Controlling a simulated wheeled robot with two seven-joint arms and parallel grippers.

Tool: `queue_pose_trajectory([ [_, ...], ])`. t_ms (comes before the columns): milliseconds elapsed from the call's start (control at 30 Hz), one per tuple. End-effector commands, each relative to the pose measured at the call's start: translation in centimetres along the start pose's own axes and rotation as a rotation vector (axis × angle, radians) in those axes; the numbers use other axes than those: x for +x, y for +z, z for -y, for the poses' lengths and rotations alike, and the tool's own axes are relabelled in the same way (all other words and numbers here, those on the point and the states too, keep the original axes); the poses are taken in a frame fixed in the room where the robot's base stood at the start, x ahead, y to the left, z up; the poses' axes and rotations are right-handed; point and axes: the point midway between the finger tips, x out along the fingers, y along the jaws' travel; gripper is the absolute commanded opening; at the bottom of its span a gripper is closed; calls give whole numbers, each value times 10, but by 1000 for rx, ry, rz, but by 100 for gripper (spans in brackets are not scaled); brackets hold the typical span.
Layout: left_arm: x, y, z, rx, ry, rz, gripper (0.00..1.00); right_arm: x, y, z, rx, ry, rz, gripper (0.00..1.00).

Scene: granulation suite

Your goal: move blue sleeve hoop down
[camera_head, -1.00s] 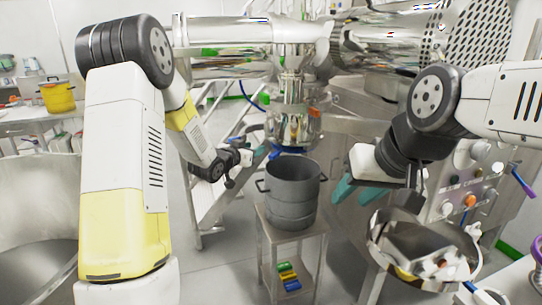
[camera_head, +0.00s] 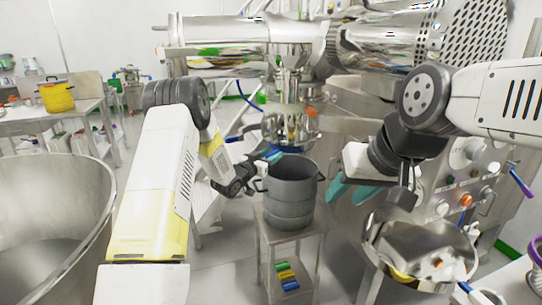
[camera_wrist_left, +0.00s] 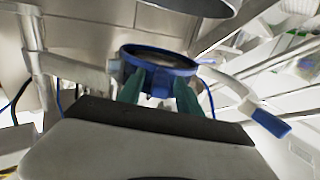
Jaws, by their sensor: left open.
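The blue sleeve hoop (camera_wrist_left: 160,58) is a dark blue ring seen from below in the left wrist view, with a blue block on its near side. In the head view a small blue part of it (camera_head: 274,154) shows above the back rim of the grey pot. My left gripper (camera_wrist_left: 163,92) is open, its two teal fingers pointing at the hoop, one on each side of the blue block. I cannot tell whether they touch it. It also shows in the head view (camera_head: 268,160), left of the pot. My right gripper (camera_head: 350,190) hangs right of the pot, its teal fingers apart and empty.
The grey two-handled pot (camera_head: 290,205) stands on a small steel stand (camera_head: 262,240) under the steel outlet (camera_head: 290,128). A blue-tipped lever (camera_wrist_left: 270,122) sticks out right of the hoop. A large steel vessel (camera_head: 105,205) is at left, a steel bowl (camera_head: 372,255) at right.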

Motion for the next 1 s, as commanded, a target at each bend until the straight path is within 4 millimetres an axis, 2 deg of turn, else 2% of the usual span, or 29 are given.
queue_pose_trajectory([
  [267, 2, 0, 0, 0, 0, 1, 42, 0, 0, 0, 0, 0, 0, 40],
  [400, 2, 0, 0, 0, 0, 1, 14, 0, 0, 0, 0, 0, 0, 40],
  [467, 2, 0, 0, 0, 0, 1, 3, 0, 0, 0, 0, 0, 0, 40],
  [500, 2, 0, 0, 0, 0, 1, 0, 0, 0, 0, 0, 0, 0, 40],
  [1000, 2, 0, 0, 0, 0, 1, 0, 0, 0, 0, 0, 0, 0, 40],
])
